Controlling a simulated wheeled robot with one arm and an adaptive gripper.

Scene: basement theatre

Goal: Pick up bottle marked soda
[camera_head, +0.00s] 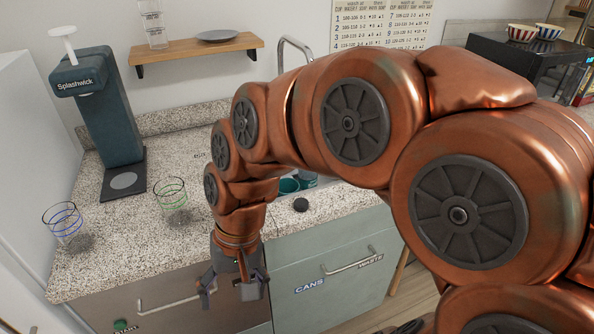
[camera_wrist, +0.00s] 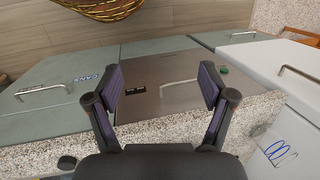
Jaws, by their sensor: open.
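No bottle that I can read as marked soda shows in either view. A clear upright container (camera_head: 153,24) stands on the wall shelf; I cannot tell whether it is a bottle. My gripper (camera_head: 233,290) hangs pointing down in front of the counter's edge, before the brown drawer front. In the wrist view my gripper (camera_wrist: 160,85) is open, with nothing between its fingers.
A dark Splashwick machine (camera_head: 108,105) stands on the speckled counter (camera_head: 140,240), with a blue-ringed glass (camera_head: 65,222) and a green-ringed glass (camera_head: 172,196) nearby. A drawer labelled CANS (camera_head: 320,292) is closed. A woven basket (camera_wrist: 100,8) lies on the floor.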

